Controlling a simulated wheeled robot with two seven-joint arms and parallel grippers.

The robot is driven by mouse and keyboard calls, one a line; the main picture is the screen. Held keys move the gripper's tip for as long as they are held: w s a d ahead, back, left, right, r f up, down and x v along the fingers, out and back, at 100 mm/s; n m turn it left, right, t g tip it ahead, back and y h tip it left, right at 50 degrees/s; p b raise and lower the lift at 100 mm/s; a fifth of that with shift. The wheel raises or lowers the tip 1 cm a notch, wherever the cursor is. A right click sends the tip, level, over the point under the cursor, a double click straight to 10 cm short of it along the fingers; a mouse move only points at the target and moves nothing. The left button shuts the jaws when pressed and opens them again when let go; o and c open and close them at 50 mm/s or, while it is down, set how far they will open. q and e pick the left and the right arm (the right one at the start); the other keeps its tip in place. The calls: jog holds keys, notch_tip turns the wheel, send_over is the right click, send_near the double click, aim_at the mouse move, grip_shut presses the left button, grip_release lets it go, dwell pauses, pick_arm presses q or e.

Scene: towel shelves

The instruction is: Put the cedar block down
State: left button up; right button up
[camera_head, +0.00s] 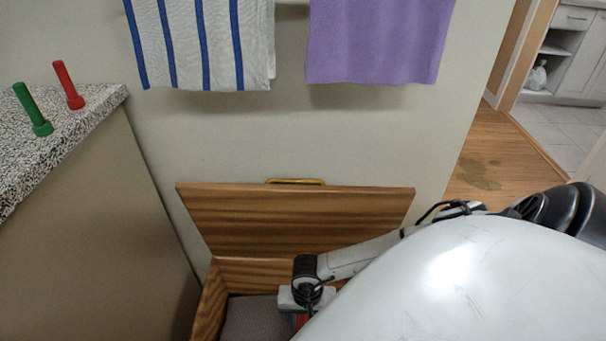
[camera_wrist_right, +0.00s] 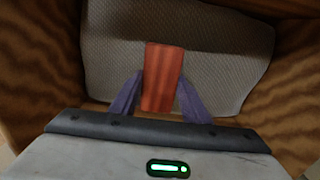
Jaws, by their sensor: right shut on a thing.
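The cedar block (camera_wrist_right: 163,72) is a reddish-brown bar in the right wrist view. My right gripper (camera_wrist_right: 160,88) is shut on it, with one purple finger on each side. The block is over a grey textured pad (camera_wrist_right: 215,48) inside an open wooden chest (camera_head: 209,305). I cannot tell whether the block touches the pad. In the head view, my right arm reaches into the chest, and only a small reddish bit of the block (camera_head: 301,320) shows beside the wrist. My left gripper is out of view.
The chest lid (camera_head: 300,220) stands open near the wall, with a yellow handle (camera_head: 296,181) on its edge. A speckled counter (camera_head: 60,130) at left holds a green peg (camera_head: 32,110) and a red peg (camera_head: 68,85). A striped towel (camera_head: 203,45) and a purple towel (camera_head: 378,40) hang above.

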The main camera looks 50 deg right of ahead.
pick_arm(q)
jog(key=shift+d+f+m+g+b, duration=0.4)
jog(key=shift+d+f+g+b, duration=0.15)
jog(key=shift+b, duration=0.3)
pick_arm(e)
jog(key=shift+f, duration=2.35)
jog(key=shift+f, duration=0.15)
jog(key=o, duration=1.1)
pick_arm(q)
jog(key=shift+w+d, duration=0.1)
pick_arm(e)
jog(key=shift+r, duration=0.5)
pick_arm(q)
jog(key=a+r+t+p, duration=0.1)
jog(key=p, duration=0.1)
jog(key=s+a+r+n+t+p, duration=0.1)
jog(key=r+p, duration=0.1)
jog(key=p, duration=0.1)
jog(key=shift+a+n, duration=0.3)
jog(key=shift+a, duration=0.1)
pick_arm(e)
notch_tip(320, 180, up, 11)
jog(key=shift+r, duration=0.15)
